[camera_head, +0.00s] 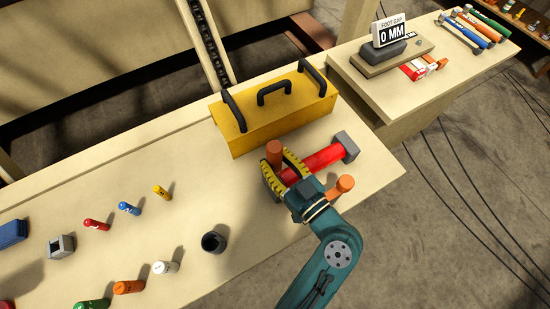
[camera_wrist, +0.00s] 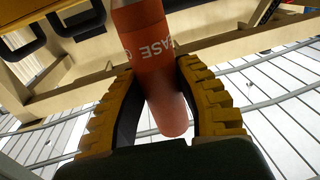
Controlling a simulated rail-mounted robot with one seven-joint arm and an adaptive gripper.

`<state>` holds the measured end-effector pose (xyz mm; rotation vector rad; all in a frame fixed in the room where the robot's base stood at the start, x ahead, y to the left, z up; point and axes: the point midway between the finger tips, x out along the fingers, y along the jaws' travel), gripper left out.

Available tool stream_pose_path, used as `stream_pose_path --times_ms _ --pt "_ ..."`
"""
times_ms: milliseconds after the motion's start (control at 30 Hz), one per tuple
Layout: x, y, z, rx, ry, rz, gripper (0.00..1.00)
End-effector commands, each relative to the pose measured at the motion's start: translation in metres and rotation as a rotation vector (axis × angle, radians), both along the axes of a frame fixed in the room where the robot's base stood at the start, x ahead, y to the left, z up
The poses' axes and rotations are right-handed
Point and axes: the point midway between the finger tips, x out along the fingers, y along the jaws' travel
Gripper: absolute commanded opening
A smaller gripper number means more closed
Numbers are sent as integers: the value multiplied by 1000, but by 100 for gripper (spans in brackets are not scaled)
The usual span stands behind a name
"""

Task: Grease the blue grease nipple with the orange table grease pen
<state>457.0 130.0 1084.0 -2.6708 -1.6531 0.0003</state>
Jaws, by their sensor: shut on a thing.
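My gripper (camera_head: 280,168) is shut on the orange grease pen (camera_head: 274,152), with its yellow ridged fingers on either side of it. In the wrist view the pen (camera_wrist: 148,60) shows part of the lettering "GREASE" and a rounded end between the fingers (camera_wrist: 160,95). The pen is held above the bench, in front of the yellow toolbox. A small blue piece with a white mark (camera_head: 129,208) lies on the bench to the left, well apart from my gripper. I cannot tell for sure whether it is the blue grease nipple.
The yellow toolbox (camera_head: 270,125) with black handles stands behind my gripper. A red-handled tool (camera_head: 322,158) and an orange cylinder (camera_head: 341,187) are close to its right. Red (camera_head: 96,224) and yellow (camera_head: 162,192) pieces and a dark cup (camera_head: 213,242) are on the left.

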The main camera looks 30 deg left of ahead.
Motion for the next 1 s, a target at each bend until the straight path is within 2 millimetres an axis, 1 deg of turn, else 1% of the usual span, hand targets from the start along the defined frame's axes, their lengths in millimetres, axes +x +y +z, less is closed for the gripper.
stream_pose_path --times_ms 167,1000 --pt "0 0 1 1 -3 0 0" --pt "0 0 -9 0 -1 0 0"
